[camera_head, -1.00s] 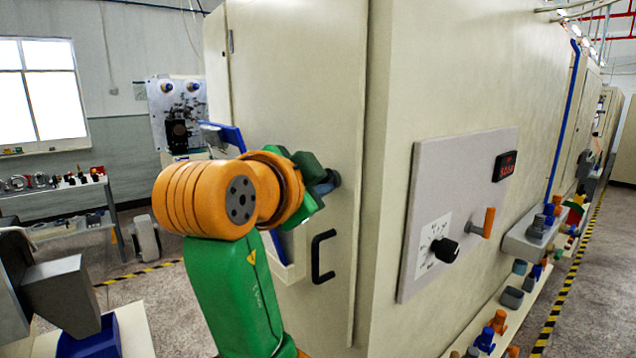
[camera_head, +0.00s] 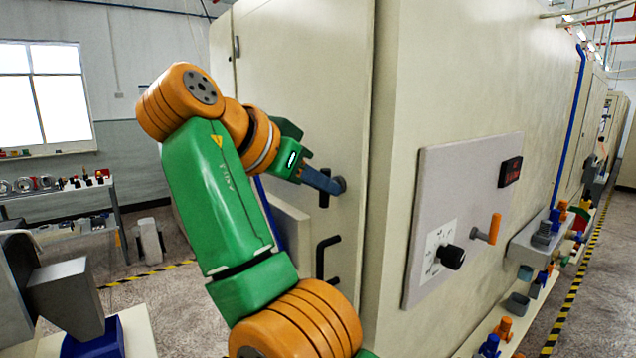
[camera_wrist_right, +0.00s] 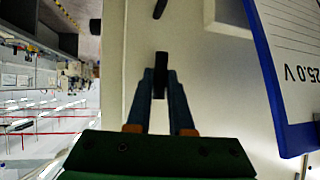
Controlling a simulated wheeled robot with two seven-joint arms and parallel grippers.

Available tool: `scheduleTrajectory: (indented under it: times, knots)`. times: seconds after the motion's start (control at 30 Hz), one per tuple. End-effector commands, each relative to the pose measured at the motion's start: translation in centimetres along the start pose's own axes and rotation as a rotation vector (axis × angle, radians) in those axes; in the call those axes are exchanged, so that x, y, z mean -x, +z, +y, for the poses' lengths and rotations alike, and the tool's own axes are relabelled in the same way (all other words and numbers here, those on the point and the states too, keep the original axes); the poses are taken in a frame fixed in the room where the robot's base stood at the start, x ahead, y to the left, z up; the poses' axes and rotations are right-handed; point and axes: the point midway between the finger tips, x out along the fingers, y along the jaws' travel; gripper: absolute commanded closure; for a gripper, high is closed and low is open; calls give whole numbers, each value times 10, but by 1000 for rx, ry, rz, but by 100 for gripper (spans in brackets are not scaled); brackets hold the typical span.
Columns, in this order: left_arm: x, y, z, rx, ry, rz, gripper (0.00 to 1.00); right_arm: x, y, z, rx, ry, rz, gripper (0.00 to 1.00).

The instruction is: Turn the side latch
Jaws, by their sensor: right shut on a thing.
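The side latch (camera_head: 324,188) is a small black lever on a round grey base, on the beige cabinet door (camera_head: 310,90). It looks upright in the head view. My right gripper (camera_head: 328,184) reaches it from the left with its blue-grey fingers shut on the lever. In the right wrist view, the black latch (camera_wrist_right: 160,75) sits between the two fingertips (camera_wrist_right: 160,85), and its upper end sticks out past them. My left gripper is not in view.
A black bar handle (camera_head: 322,258) is on the door below the latch. A grey panel (camera_head: 430,220) with a black knob (camera_head: 452,257) and an orange lever (camera_head: 494,229) is on the cabinet's right face. A shelf of parts (camera_head: 60,190) stands at left.

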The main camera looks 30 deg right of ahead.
Motion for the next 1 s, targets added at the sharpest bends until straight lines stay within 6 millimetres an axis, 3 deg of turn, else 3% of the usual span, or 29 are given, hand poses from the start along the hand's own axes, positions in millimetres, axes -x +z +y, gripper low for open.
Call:
scheduleTrajectory:
  times: [0.83,0.87,0.9,0.93,1.0]
  knots:
    - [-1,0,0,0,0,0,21,-2,4,0,66,43,-25,100]
    - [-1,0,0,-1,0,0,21,-2,4,0,66,43,-25,72]
    - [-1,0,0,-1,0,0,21,-2,4,-1,66,43,-24,61]
    - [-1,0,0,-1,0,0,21,-2,3,-1,65,42,-24,53]
    - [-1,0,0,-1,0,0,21,-2,3,-1,64,41,-22,50]
